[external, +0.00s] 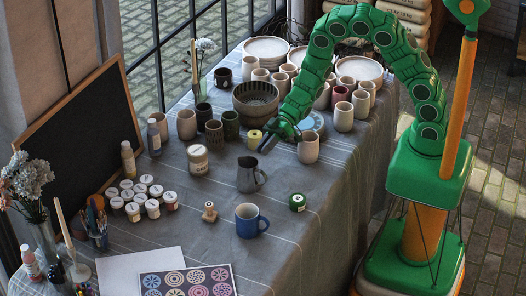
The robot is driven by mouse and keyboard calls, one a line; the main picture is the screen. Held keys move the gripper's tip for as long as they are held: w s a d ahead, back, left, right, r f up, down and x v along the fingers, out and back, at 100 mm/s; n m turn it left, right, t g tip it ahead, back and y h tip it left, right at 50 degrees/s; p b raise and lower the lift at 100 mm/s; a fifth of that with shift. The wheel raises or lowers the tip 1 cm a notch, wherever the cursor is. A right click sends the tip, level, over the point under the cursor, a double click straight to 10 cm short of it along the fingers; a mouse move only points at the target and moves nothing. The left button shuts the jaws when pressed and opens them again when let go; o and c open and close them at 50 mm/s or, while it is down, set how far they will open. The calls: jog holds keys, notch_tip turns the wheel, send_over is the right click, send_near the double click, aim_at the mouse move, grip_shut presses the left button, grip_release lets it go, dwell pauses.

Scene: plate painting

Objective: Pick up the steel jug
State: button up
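The steel jug (249,176) stands upright on the cloth-covered table (290,205), near its middle. It is dark grey, with its handle toward the right. My gripper (266,147) is at the end of the green arm, above and a little to the right of the jug, apart from it. The fingers point down and left. They are small and dark here, and I cannot tell how far apart they are. No object shows held in them.
A beige cup (308,148) stands close right of my gripper. Cups and bowls crowd the back.

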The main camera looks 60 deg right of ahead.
jog(key=g+y, duration=0.1)
jog(key=g, duration=0.1)
send_near(264, 176)
jog(key=a+f, duration=0.2)
jog(key=shift+x, duration=3.8)
jog(key=shift+r, duration=0.15)
grip_shut()
